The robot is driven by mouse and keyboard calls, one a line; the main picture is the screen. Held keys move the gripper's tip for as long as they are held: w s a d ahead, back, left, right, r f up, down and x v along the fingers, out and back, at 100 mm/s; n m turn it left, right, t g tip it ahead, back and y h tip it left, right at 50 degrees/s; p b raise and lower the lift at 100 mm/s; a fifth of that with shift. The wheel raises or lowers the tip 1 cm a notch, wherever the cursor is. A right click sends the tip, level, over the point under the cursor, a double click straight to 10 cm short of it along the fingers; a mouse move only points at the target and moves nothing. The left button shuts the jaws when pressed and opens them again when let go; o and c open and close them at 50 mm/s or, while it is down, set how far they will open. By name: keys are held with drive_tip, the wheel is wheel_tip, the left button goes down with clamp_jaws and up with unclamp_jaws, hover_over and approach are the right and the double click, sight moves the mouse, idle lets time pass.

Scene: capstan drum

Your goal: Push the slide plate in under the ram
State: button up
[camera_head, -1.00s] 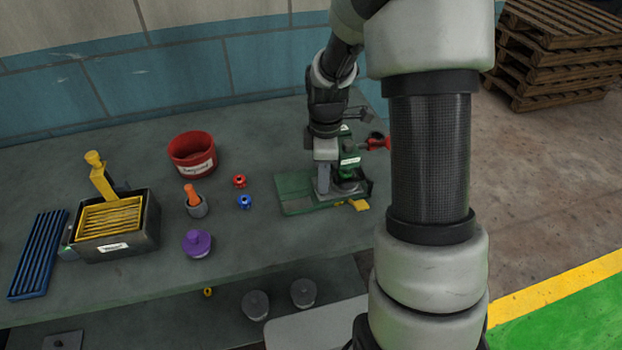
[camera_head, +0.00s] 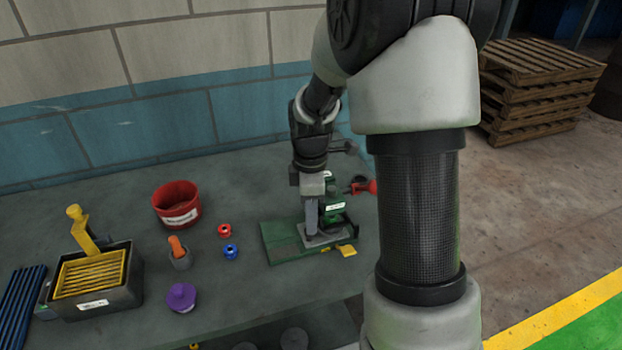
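A green press (camera_head: 335,207) with a white label and a red-knobbed lever (camera_head: 363,188) stands on a flat green base (camera_head: 283,240) on the bench. A grey slide plate (camera_head: 328,238) lies on the base at the foot of the press. The ram is mostly hidden behind my gripper and the press body. My gripper (camera_head: 311,232) points down, with its fingertips at the left part of the plate. I cannot tell whether it touches the plate. The fingers look like one narrow grey bar, so their gap does not show.
Bare bench lies between.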

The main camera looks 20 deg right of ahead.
wheel_tip(320, 180, up, 14)
drive_tip(key=p, duration=0.1)
drive_tip(key=shift+r, duration=0.1)
idle(0.4)
drive_tip(key=s+a+r+m+t+p, duration=0.2)
drive_tip(key=s+r+m+p, duration=0.1)
drive_tip(key=s+r+m, duration=0.4)
drive_tip(key=s+a+r+m+t+p, duration=0.2)
drive_tip(key=s+r+m, duration=0.4)
drive_tip(key=s, duration=0.6)
drive_tip(key=shift+a+r+m+t+p, duration=0.2)
drive_tip(key=shift+r+m+t+p, duration=0.2)
drive_tip(key=shift+m+t+p, duration=0.5)
